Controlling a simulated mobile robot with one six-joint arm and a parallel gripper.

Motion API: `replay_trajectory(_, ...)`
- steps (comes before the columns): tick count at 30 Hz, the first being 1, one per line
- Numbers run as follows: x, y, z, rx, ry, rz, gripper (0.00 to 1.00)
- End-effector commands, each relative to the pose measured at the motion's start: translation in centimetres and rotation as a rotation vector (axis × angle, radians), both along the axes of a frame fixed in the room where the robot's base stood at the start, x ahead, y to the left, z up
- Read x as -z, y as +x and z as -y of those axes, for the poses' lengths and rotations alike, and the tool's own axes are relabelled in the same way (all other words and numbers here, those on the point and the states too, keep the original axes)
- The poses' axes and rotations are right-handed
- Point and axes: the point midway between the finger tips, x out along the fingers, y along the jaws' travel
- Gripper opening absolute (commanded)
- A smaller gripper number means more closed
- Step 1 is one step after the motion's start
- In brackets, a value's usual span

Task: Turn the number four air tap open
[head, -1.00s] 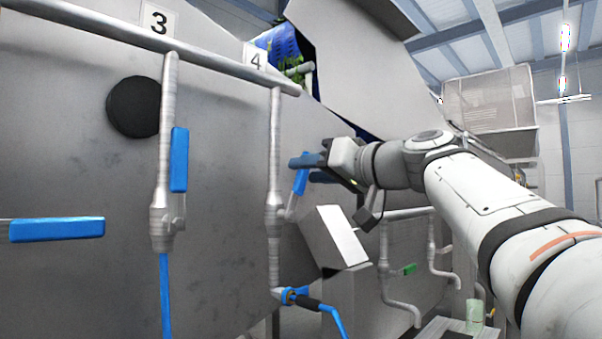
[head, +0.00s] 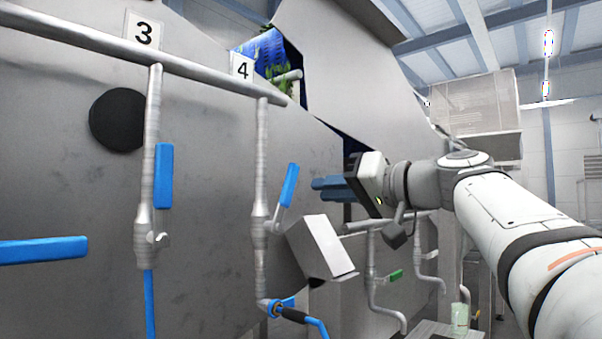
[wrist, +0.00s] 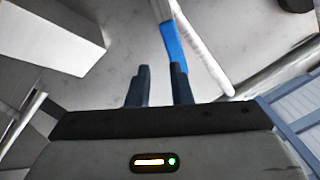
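The number four tap's blue handle (head: 289,185) stands nearly upright, its top leaning right, beside the vertical pipe (head: 262,160) under the "4" label (head: 242,68). My gripper (head: 318,188) is just right of the handle, apart from it in the head view, with its blue fingers pointing left. In the wrist view the two fingers (wrist: 160,88) have a gap between them with nothing held. The blue handle also shows there (wrist: 183,58), beyond and to the right of the fingers.
The number three tap's blue handle (head: 163,176) is upright at left. Another blue handle (head: 42,250) lies level at far left. A grey box (head: 318,247) sits below my gripper. A hose fitting (head: 290,313) is at the pipe's foot. A green-handled tap (head: 395,275) is further right.

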Motion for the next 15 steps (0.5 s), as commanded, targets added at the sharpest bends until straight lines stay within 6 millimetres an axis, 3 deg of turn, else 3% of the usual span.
replay_trajectory(1, -0.9, 0.8, 0.9, -0.012, 0.069, -0.097, 0.15)
replay_trajectory(6, 0.3, 2.1, 3.6, -0.074, 0.358, -0.447, 0.01)
replay_trajectory(15, 1.6, 1.9, 7.4, -0.166, 0.785, -0.896, 0.0)
